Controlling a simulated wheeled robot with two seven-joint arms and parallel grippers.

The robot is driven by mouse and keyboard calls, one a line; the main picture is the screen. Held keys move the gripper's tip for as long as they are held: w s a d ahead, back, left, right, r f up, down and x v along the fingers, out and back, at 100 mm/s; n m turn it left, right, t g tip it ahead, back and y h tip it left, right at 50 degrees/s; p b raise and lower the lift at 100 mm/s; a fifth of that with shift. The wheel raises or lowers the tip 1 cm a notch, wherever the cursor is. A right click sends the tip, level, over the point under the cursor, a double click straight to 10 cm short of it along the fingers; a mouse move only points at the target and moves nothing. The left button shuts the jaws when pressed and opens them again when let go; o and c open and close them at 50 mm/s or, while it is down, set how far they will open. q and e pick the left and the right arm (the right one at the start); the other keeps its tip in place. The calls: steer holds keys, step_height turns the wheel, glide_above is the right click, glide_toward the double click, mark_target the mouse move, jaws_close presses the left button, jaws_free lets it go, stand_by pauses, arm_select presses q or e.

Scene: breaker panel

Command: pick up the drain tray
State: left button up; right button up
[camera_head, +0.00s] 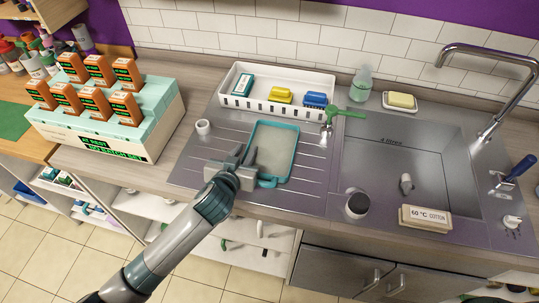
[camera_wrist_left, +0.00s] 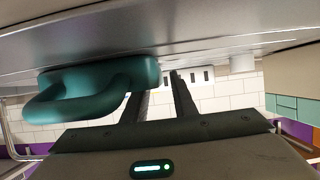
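The drain tray, a shallow teal-rimmed tray (camera_head: 272,148) with a grey inside, lies on the ribbed metal drainboard left of the sink. Its teal handle loop shows at the left of the left wrist view (camera_wrist_left: 85,92). My left gripper (camera_head: 244,155) is at the tray's left edge, low over the drainboard. In the left wrist view, its two fingers (camera_wrist_left: 160,88) stand apart with a gap between them. The tray's rim end lies close to the fingertips; I cannot tell whether they touch. My right gripper is not in view.
A white slotted rack (camera_head: 228,102) holding a box, a yellow item and a blue item stands behind the tray. A small white cup (camera_head: 203,127) is at the left. A green-handled tap (camera_head: 345,113) and the sink basin (camera_head: 400,150) are on the right.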

arm_select(q)
jaws_close()
steer(key=shift+r, duration=0.1)
stand_by(1.4)
